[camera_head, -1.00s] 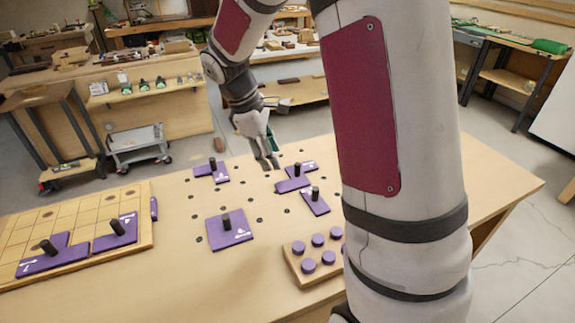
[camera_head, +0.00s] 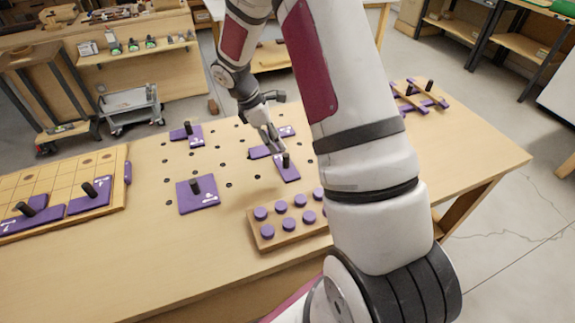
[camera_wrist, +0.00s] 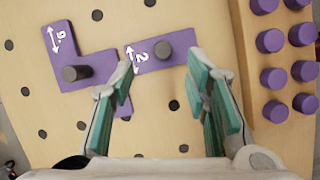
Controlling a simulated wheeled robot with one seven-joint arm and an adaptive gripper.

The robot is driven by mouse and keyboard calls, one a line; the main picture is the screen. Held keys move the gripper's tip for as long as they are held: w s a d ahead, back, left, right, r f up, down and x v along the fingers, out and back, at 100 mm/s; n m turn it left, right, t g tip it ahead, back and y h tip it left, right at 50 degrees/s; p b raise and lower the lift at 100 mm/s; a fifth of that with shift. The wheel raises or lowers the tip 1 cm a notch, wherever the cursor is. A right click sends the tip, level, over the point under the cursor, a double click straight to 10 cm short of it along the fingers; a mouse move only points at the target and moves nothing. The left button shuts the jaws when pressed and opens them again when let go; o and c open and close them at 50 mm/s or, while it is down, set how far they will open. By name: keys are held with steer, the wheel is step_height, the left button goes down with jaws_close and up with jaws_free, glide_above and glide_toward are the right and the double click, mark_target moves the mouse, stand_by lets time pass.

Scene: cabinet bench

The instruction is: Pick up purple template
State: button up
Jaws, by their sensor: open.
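Several flat purple templates with black knobs lie on the bench. In the wrist view, the rectangular template marked 2 (camera_wrist: 170,52) has its knob between and slightly beyond my fingertips; it also shows in the head view (camera_head: 287,173). A stepped purple template marked 9 (camera_wrist: 62,45) lies to its left, partly covered by my left finger. In the head view it is partly behind my gripper (camera_head: 274,146). My gripper, with teal finger pads (camera_wrist: 161,64), is open and empty above these pieces. Square (camera_head: 198,203) and stepped (camera_head: 195,141) templates lie farther left.
A wooden block with purple pegs (camera_head: 267,231) stands at the front, right of the template marked 2. A gridded wooden board (camera_head: 95,167) with purple templates is at the left. Wooden strips and purple pieces (camera_head: 420,97) lie at the right. The bench has several dark holes.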

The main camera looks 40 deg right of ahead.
mark_target(284, 155)
steer(key=shift+p+x, duration=0.6)
steer(key=shift+x, duration=3.75)
steer(key=shift+s+a, duration=0.15)
jaws_close()
